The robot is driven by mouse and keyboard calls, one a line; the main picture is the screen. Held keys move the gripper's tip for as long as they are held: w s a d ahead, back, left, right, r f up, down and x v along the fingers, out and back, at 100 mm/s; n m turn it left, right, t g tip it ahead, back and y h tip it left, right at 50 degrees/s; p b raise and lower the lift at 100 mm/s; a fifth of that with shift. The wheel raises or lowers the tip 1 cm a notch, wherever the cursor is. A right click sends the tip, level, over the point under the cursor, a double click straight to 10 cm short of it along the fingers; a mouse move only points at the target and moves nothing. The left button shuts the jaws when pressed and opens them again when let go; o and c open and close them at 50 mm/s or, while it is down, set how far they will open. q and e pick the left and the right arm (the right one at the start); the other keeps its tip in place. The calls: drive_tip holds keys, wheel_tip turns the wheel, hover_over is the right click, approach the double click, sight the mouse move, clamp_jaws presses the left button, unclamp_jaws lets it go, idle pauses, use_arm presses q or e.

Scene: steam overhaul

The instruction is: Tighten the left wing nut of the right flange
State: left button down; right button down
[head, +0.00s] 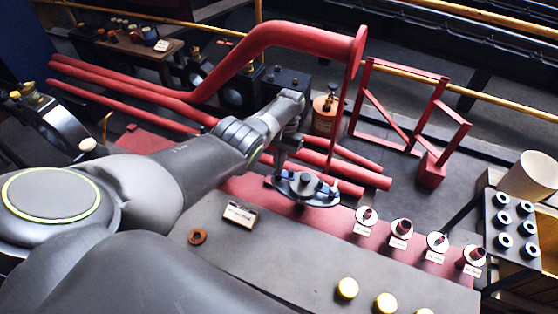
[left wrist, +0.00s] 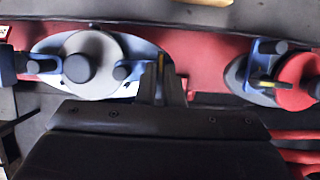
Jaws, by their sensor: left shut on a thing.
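The right flange (head: 305,188) is a dark oval plate with a round grey cap and blue fittings at both ends, lying on the red strip. In the left wrist view its grey cap (left wrist: 91,64) is left of my fingers. My left gripper (head: 280,168) points down at the flange's left end. My right gripper is out of view.
Red pipes (head: 130,90) run behind the flange, with a red frame (head: 400,105) beyond.

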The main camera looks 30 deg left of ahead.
use_arm(q)
drive_tip(key=shift+w+r, duration=0.1)
drive_tip(key=shift+w, duration=0.05)
drive_tip(key=c, duration=1.6)
unclamp_jaws()
drive_tip(key=shift+o, duration=0.2)
drive_tip(key=b+v, duration=0.2)
drive_tip(key=v, duration=1.5)
drive_tip(key=shift+r, duration=0.2)
